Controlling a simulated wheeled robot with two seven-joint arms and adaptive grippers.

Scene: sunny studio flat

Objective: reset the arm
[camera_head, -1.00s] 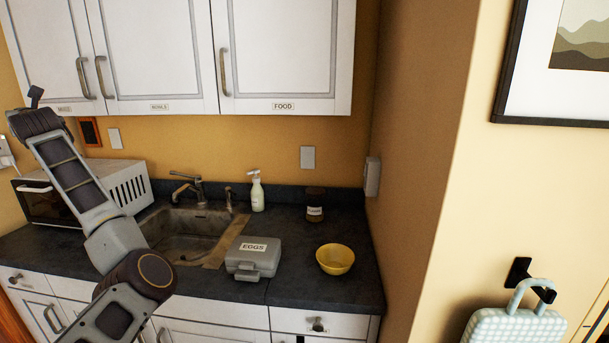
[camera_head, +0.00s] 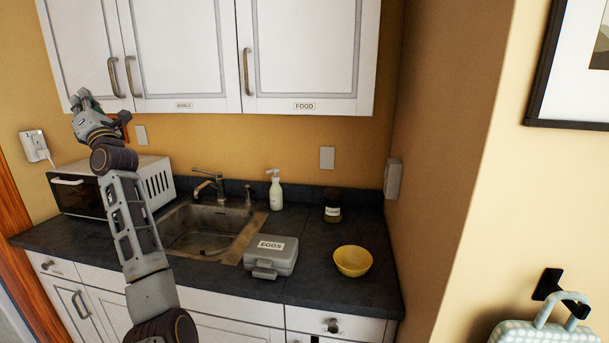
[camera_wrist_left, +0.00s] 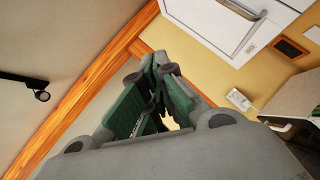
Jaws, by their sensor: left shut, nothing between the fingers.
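My left arm comes up from the bottom of the head view, in front of the counter. My left gripper (camera_head: 84,99) is raised at the upper left, above the microwave and near the lower edge of the wall cabinets. It is shut and empty. In the left wrist view its green and grey fingers (camera_wrist_left: 165,80) are together, with the cabinets and wall behind them. My right gripper is not in view.
A microwave (camera_head: 78,196) stands left on the dark counter (camera_head: 335,290). A sink (camera_head: 190,228), soap bottle (camera_head: 276,190), grey eggs box (camera_head: 271,255), dark jar (camera_head: 332,208) and yellow bowl (camera_head: 353,261) are to its right. White cabinets (camera_head: 305,50) hang above.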

